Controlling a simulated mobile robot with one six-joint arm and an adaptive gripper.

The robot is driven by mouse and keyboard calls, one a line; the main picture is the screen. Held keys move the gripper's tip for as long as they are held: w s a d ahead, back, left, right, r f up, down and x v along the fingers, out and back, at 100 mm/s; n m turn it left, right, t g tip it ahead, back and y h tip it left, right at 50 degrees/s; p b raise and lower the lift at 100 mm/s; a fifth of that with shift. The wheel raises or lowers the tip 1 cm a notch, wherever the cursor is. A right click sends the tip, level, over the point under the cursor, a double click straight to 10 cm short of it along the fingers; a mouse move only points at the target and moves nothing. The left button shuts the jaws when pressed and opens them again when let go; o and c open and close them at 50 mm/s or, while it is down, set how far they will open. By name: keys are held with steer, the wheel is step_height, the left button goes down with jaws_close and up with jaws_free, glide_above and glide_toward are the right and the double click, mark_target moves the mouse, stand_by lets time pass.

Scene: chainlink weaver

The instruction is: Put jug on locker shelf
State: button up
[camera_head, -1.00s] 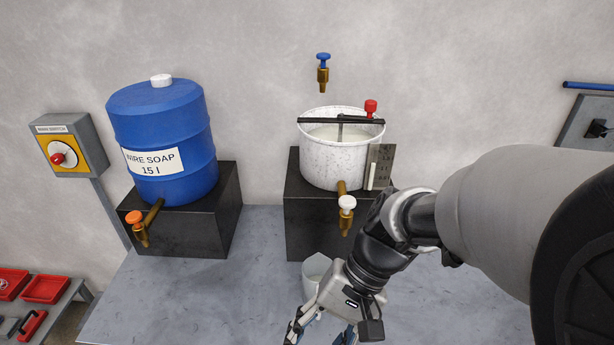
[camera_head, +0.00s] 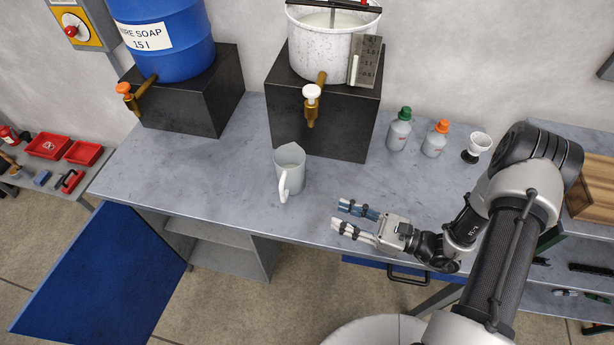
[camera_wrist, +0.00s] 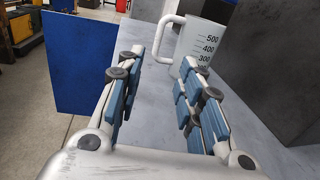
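The jug (camera_head: 289,168) is a whitish measuring jug standing upright on the grey workbench, in front of the black block under the white bucket. Its handle faces the front. It also shows in the wrist view (camera_wrist: 199,42), with volume marks, beyond my fingers. My gripper (camera_head: 347,215) is open and empty, to the right of the jug and apart from it, pointing left toward it. In the wrist view the two blue-padded fingers (camera_wrist: 160,95) stand apart. The locker (camera_head: 225,250) is under the bench at left, with its blue door (camera_head: 100,275) swung open and a grey shelf (camera_head: 208,232) inside.
The white bucket (camera_head: 315,55) has a brass tap (camera_head: 312,105) above the bench behind the jug. A blue soap barrel (camera_head: 165,45) stands at left. The bench left of the jug is clear.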

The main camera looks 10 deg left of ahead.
steer(key=shift+w+a+f, duration=0.1)
steer(key=shift+a+f, duration=0.05)
steer(key=shift+a, duration=0.15)
steer(key=b, duration=0.2)
glide_toward(283, 199)
steer(key=x, duration=0.3)
steer(key=r+x, duration=0.1)
steer(key=x, duration=0.1)
steer(key=shift+w, duration=0.4)
steer(key=b+x, duration=0.1)
steer(key=x, duration=0.4)
steer(key=shift+s+a+f, duration=0.1)
steer(key=shift+a+f, duration=0.05)
steer(key=shift+f, duration=0.05)
steer(key=shift+c, duration=0.4)
jaws_close()
